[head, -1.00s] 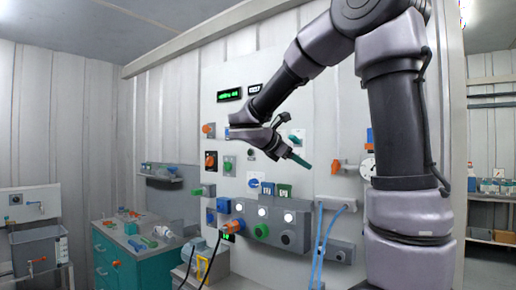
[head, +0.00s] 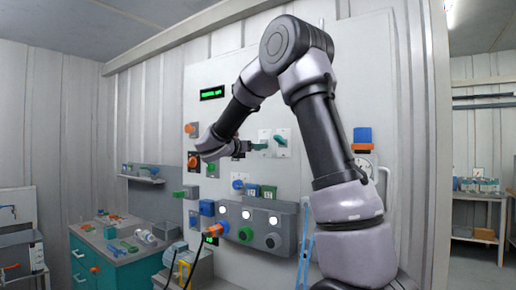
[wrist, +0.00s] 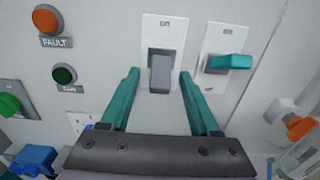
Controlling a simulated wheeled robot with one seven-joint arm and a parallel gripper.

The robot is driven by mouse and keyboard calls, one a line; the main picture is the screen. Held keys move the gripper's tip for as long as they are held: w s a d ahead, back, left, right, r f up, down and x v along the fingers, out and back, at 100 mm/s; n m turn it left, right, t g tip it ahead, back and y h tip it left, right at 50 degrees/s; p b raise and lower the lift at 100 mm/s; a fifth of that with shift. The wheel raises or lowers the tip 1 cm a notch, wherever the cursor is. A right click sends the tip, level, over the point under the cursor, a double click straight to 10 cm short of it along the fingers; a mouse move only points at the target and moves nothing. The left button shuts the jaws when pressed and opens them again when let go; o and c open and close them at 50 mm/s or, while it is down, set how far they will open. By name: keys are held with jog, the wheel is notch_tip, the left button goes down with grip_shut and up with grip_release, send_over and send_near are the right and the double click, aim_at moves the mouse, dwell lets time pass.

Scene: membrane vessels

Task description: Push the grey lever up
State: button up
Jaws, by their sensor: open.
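The grey lever (wrist: 160,72) sits on a white plate marked at its top, in the upper middle of the wrist view. Its handle hangs downward from the plate's middle. My gripper (wrist: 160,76) is open, with one teal finger on each side of the lever. The fingers look apart from the lever in the picture; I cannot tell how near they are in depth. In the head view my gripper (head: 254,147) reaches the panel beside the white switch plates, and the grey lever is hard to make out there.
A teal lever (wrist: 228,62) on its own white plate is close to the right. An orange knob (wrist: 46,19) and a dark green button (wrist: 64,74) are on the left. A grey box (head: 255,225) with lit buttons juts from the panel below.

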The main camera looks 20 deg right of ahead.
jog(key=shift+x, duration=0.8)
grip_shut()
jog(key=shift+s+r, duration=0.1)
jog(key=shift+r, duration=0.05)
jog(key=g+y, duration=0.1)
jog(key=y, duration=0.1)
jog(key=r+g+y, duration=0.1)
jog(key=shift+r+g+y, duration=0.3)
jog(key=shift+y, duration=0.1)
jog(key=shift+w+d+r+g+y, duration=0.1)
jog(key=shift+r+g+y, duration=0.3)
jog(key=shift+g+y, duration=0.5)
jog(key=shift+w+d+r+g+y, duration=0.15)
jog(key=shift+r+g+y, duration=0.35)
jog(key=shift+y, duration=0.8)
